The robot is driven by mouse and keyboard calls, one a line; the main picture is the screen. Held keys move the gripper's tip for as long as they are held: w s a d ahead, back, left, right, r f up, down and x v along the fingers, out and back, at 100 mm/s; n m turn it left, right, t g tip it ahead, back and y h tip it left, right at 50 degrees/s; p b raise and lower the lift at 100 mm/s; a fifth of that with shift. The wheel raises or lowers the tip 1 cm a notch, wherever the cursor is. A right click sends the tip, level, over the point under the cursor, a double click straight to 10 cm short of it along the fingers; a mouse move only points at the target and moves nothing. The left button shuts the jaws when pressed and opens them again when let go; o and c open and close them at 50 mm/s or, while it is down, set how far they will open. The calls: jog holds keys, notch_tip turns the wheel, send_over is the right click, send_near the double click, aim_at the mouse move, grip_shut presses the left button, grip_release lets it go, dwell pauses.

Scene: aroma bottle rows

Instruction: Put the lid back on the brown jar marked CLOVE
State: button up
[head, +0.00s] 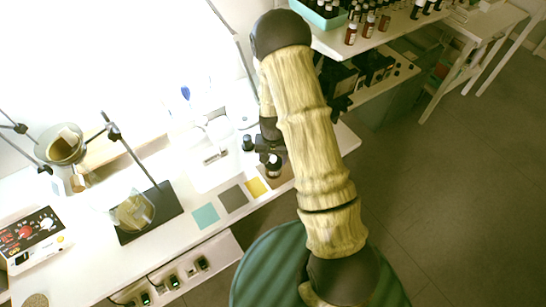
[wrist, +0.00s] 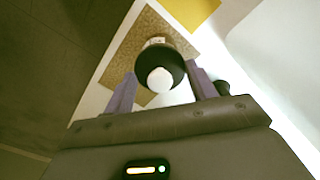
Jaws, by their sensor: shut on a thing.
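In the wrist view my gripper (wrist: 161,76) has its two purple fingers on either side of a round black lid (wrist: 144,67) with a white round spot in its middle. The fingers are shut on the lid. Just beyond the lid, a small pale patch (wrist: 155,41) shows over the cork-coloured mat (wrist: 127,48); it may be part of a jar, mostly hidden by the lid. I cannot tell whether the lid touches it. In the head view my gripper (head: 268,152) is low over the right end of the white bench. No CLOVE marking is readable.
Teal (head: 205,216), grey (head: 233,198) and yellow (head: 256,187) mats lie in a row to the left. A small dark object (wrist: 223,87) sits right of my fingers. A black stand base (head: 150,212) stands further left. The bench's front edge is close.

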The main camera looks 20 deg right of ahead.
dwell(0.3)
jog(key=o, duration=1.4)
jog(key=shift+o, duration=0.2)
jog(key=shift+r+p, duration=2.6)
jog(key=shift+r, duration=0.9)
grip_shut()
